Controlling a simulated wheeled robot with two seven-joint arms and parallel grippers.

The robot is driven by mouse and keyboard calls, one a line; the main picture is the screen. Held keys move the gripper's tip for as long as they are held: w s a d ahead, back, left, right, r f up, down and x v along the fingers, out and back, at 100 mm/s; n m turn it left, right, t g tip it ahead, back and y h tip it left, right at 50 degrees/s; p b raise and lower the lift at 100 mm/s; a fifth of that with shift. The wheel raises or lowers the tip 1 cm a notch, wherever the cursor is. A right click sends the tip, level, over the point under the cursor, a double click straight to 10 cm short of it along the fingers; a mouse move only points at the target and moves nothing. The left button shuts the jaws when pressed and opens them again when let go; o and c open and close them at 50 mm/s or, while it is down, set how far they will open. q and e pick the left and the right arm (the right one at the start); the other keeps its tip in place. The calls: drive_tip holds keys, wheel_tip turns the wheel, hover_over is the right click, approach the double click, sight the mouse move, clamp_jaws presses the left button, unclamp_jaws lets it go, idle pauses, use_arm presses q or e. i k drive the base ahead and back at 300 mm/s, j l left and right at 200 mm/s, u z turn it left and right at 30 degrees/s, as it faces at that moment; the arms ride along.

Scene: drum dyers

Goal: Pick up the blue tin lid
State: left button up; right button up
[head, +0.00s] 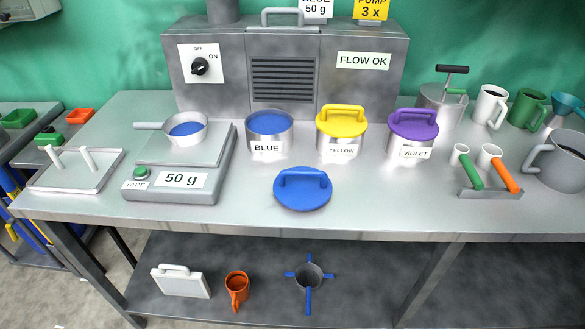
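The blue tin lid (303,192) lies on the table near its front edge, with its arched handle facing up. Behind it and to the left stands the open tin labelled BLUE (270,147), with blue powder showing inside. The lid is apart from the tin, and nothing touches it from above. Neither of my grippers shows in the head view.
A scale (172,187) reading 50 g bears a small pan (185,130). Lidded yellow (341,145) and violet (410,148) tins stand behind the lid. A scoop rack (490,194) stands right. The table (390,200) around the lid is clear.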

sight(302, 188)
drive_tip(key=l+u, duration=0.3)
drive_tip(key=l, duration=0.8)
drive_tip(key=l+u, duration=0.35)
drive_tip(key=l, duration=0.8)
